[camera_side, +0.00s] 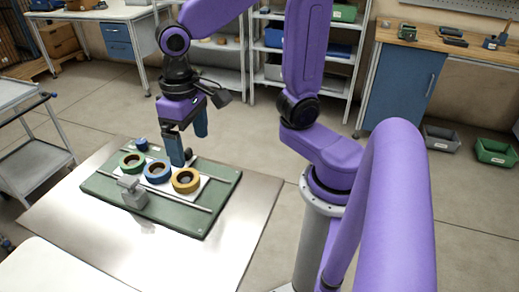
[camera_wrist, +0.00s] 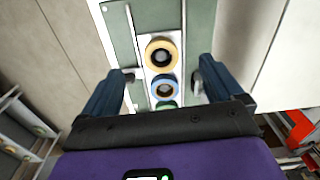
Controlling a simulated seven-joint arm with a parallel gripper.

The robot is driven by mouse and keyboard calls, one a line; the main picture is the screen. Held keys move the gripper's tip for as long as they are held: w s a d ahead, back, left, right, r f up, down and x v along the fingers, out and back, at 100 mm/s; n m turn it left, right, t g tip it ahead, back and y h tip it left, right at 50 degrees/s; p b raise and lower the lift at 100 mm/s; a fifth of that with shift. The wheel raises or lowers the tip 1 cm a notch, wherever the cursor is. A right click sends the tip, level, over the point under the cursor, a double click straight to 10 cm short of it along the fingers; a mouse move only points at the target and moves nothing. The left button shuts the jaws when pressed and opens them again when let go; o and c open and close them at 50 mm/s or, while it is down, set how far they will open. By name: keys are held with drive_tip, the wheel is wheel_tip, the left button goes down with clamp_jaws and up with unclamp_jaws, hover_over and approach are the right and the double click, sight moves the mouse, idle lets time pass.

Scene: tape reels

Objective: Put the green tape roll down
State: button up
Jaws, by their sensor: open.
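The green tape roll (camera_side: 133,170) lies flat at the left end of a row on a white strip (camera_side: 205,183). The blue roll (camera_side: 157,181) is in the middle and the yellow roll (camera_side: 178,185) is at the right end. My gripper (camera_side: 189,150) is open and empty above the row, its fingers pointing down. In the wrist view the fingers are spread wide on both sides of the row (camera_wrist: 162,68). There the yellow roll (camera_wrist: 175,50) and blue roll (camera_wrist: 174,89) show whole, while the green roll (camera_wrist: 166,103) is partly hidden by my gripper's body.
The strip lies on a green board (camera_side: 222,178) with metal rails, on a metal-topped table (camera_side: 240,222). A grey block fixture (camera_side: 133,194) stands in front of the rolls. A small blue item (camera_side: 141,144) is behind the green roll. The table's right side is clear.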

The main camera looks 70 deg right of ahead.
drive_tip(key=s+d+f+n, duration=0.2)
drive_tip(key=s+n, duration=0.4)
drive_tip(key=s+d+f+n, duration=0.1)
drive_tip(key=s+d+n, duration=0.2)
drive_tip(key=s+n, duration=0.2)
drive_tip(key=shift+s+d+f+n, duration=0.35)
drive_tip(key=shift+s+n, duration=0.05)
drive_tip(key=shift+s, duration=0.5)
idle(1.4)
